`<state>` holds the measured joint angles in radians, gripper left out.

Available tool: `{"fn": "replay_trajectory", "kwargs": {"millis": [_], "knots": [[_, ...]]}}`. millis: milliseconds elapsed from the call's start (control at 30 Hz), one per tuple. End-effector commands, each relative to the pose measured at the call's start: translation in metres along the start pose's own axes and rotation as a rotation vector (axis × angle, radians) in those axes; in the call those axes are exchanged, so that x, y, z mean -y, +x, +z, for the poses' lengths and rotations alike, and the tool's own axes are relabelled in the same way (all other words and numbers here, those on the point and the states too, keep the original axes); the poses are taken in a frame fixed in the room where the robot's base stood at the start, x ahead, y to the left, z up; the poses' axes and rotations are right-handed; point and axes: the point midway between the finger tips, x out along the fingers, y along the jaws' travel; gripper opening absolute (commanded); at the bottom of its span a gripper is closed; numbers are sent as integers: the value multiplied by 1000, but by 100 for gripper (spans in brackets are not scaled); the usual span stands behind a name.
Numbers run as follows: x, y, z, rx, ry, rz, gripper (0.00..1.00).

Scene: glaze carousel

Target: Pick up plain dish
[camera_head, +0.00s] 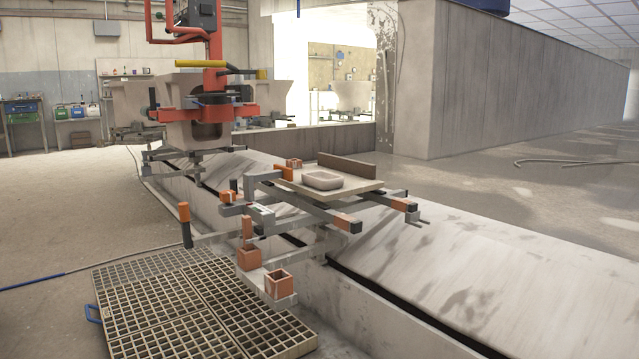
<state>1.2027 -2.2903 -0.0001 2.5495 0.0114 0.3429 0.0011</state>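The plain dish (322,181) is a small, shallow, pale rounded-rectangular dish in the middle of the head view. It sits upright on a flat beige board (362,187) carried by a metal carrier frame (310,212) with orange-tipped arms. Its hollow faces up and looks empty. My gripper is not in view, and nothing is seen touching the dish.
A low upright strip (347,166) stands along the board's back edge, with a small reddish block (294,163) at its left. Square orange cups (278,284) sit low at the front. A slatted floor grate (190,310) lies front left. Orange machinery (205,108) stands behind.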

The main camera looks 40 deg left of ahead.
Motion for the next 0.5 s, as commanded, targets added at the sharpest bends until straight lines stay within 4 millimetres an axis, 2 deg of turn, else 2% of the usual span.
{"fn": "replay_trajectory", "kwargs": {"millis": [367,500], "knots": [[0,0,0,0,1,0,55],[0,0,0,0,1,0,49]]}}
